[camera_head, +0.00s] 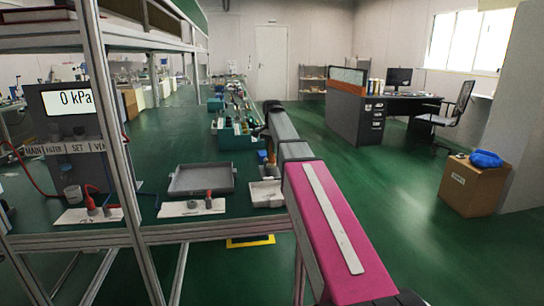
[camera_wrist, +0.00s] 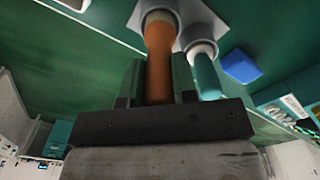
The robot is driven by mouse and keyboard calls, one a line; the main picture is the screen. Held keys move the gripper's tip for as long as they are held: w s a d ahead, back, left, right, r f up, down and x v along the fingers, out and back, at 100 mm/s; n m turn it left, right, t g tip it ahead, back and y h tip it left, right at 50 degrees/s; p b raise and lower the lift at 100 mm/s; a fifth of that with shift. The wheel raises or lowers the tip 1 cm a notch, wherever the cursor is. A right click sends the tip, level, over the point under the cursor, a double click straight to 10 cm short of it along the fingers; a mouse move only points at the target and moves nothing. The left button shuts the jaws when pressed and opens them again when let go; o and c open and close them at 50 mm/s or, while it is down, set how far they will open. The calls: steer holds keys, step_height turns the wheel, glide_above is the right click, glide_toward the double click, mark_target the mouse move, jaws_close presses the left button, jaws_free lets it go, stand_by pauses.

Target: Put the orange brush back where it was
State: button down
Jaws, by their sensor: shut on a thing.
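The orange brush (camera_wrist: 160,50) is between the two fingers of my gripper (camera_wrist: 157,82) in the wrist view. Its far end meets the mouth of a grey round holder (camera_wrist: 133,16); how deep it sits in it cannot be told. A teal brush or handle (camera_wrist: 207,76) stands close to the right of it, its end at a second grey round opening (camera_wrist: 201,46). In the head view my arm reaches over the right edge of the bench, and small orange and blue parts (camera_head: 262,157) show beside it. The gripper's fingers are not clear there.
A blue block (camera_wrist: 241,66) lies right of the holders. On the green bench (camera_head: 150,206) are a grey tray (camera_head: 203,192), a small pale tray (camera_head: 264,201), a white mat (camera_head: 172,210) and a teal crate (camera_head: 232,141). A metal frame post (camera_head: 112,120) rises at left.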

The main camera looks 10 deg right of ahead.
mark_target(272, 157)
steer(key=shift+f, duration=1.8)
steer(key=shift+f, duration=0.2)
steer(key=c, duration=0.9)
jaws_free()
steer(key=shift+r, duration=0.15)
step_height(272, 157, up, 11)
steer(key=shift+r, duration=0.6)
steer(key=shift+s, duration=0.15)
